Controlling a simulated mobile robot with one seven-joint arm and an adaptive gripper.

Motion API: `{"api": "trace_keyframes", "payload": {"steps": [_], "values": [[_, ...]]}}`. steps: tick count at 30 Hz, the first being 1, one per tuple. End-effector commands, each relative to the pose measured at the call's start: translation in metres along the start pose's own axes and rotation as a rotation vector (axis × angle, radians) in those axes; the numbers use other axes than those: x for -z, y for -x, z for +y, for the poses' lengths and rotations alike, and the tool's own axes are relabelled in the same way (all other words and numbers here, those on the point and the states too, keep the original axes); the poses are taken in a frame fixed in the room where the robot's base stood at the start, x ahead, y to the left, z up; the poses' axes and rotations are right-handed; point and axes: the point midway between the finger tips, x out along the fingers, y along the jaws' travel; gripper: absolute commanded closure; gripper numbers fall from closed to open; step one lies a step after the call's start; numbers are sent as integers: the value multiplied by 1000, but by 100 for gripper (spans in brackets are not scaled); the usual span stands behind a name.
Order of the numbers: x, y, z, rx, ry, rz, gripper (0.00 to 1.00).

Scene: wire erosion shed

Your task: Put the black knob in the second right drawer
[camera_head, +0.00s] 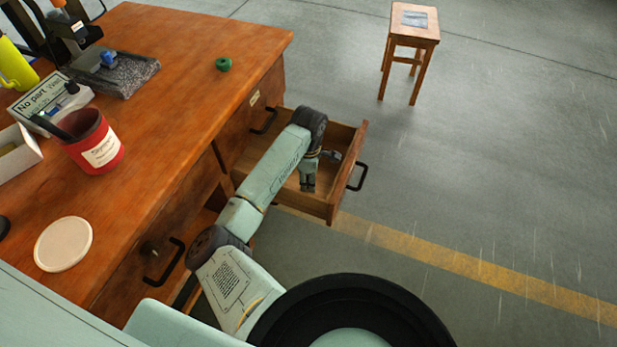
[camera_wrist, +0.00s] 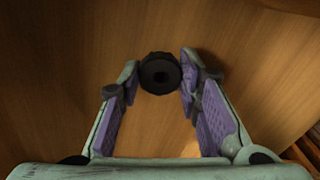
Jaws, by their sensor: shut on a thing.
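The black knob (camera_wrist: 160,74) is round and dark with a hole or recess in its middle. It sits between the two purple-padded fingertips in the wrist view, with wood beneath it. My gripper (camera_head: 307,187) is shut on it and points down inside the open right drawer (camera_head: 348,172), which is pulled out from the desk under another drawer with a black handle. In the head view the knob cannot be made out. How far it is above the drawer floor is hard to tell.
The drawer walls surround my gripper closely. A wooden stool (camera_head: 412,22) stands on the open floor behind.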

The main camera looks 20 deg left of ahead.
Motion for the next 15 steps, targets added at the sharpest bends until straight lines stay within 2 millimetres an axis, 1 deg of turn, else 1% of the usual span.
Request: {"api": "trace_keyframes", "payload": {"steps": [11, 12, 15], "values": [[0, -7, 0, -1, -1, 1, 94], [0, -6, 0, -1, -1, 1, 67], [0, -6, 0, -1, -1, 0, 61]]}}
